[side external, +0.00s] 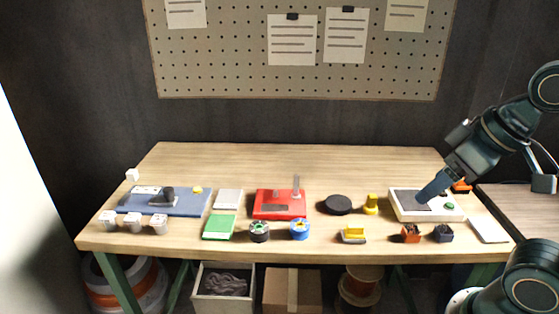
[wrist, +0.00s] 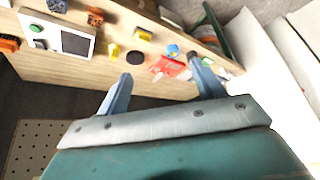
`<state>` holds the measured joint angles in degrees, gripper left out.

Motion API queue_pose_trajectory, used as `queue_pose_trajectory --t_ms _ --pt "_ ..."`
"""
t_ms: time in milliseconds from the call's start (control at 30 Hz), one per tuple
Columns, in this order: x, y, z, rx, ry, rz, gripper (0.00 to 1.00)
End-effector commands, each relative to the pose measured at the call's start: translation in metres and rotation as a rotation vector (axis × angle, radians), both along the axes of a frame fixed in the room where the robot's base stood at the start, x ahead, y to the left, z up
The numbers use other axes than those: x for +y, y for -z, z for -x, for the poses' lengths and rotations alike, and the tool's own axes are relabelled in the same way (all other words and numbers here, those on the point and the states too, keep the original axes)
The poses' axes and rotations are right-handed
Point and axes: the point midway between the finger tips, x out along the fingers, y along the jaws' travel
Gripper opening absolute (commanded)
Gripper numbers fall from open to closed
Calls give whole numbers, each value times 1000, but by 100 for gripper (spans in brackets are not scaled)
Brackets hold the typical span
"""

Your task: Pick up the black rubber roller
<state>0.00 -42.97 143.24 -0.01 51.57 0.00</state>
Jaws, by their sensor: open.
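I cannot tell for sure which thing is the black rubber roller. A black ring-shaped roll (side external: 259,231) with a light centre stands at the front, left of a blue roll (side external: 300,229). My gripper (side external: 422,198) appears over the white device at the right, apart from both black pieces. In the wrist view its two fingers (wrist: 160,68) are spread wide with nothing between them close by.
The white device (side external: 402,211) with a dark screen sits at right. The red device (side external: 272,212) has an upright piece. Yellow pieces (side external: 371,204) and small dark and orange blocks (side external: 443,233) stand nearby. A blue base (side external: 185,204) is at left. The table's back strip is clear.

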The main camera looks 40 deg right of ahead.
Motion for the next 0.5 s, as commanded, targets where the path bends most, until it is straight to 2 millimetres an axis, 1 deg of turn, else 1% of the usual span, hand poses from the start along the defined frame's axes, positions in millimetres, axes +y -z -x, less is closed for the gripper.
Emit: queue_pose_trajectory --t_ms 267,367,500 --pt "0 -1 -2 3 -8 3 67" --pt "1 -4 -7 11 -29 12 67" --pt "3 -10 -21 33 -87 37 67"
